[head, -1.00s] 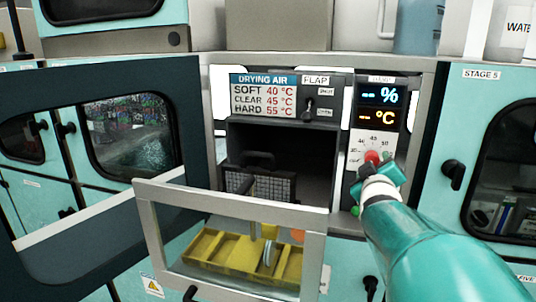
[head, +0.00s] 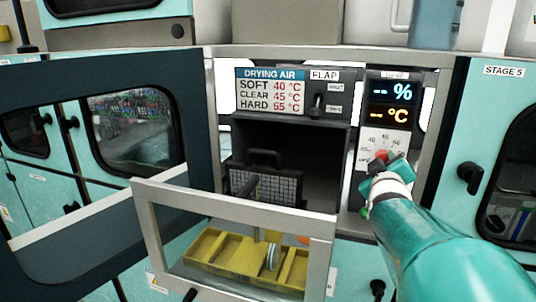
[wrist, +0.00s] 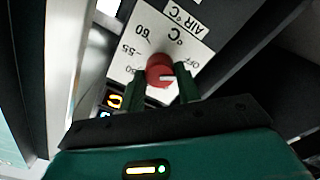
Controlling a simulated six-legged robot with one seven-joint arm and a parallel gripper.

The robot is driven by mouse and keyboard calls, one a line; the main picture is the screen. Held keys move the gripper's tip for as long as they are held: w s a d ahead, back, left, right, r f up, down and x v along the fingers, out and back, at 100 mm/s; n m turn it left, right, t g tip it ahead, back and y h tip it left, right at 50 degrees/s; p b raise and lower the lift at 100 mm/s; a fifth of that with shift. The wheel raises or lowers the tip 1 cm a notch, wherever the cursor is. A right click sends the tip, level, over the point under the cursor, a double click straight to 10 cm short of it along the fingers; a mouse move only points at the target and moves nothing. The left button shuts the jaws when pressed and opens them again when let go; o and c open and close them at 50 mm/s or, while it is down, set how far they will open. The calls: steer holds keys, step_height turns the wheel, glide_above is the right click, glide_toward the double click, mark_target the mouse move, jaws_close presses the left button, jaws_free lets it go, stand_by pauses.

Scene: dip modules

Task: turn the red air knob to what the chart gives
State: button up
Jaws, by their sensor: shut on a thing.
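The red air knob (head: 380,156) sits on a white dial plate below the displays; in the wrist view the knob (wrist: 160,70) shows from above between my fingers. My gripper (wrist: 163,88) is shut on it, one dark green finger on each side. The knob's white mark points right in the wrist view, on the OFF side. The dial (wrist: 195,45) shows OFF, 50, 55 and 60; some numbers are hidden by my fingers. The drying air chart (head: 270,92) reads SOFT 40, CLEAR 45, HARD 55 °C.
The display (head: 391,103) shows dashes for % and °C. A flap lever (head: 318,105) stands left of it. A dark mesh basket (head: 290,188) is in the open chamber. A glass-fronted door (head: 240,212) hangs open below, with a yellow tray (head: 215,245) behind the glass.

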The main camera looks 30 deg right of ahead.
steer(key=c, duration=0.4)
steer(key=shift+d+m, duration=0.1)
steer(key=shift+m, duration=0.2)
steer(key=m, duration=2.3)
steer(key=shift+w, duration=0.1)
stand_by(0.3)
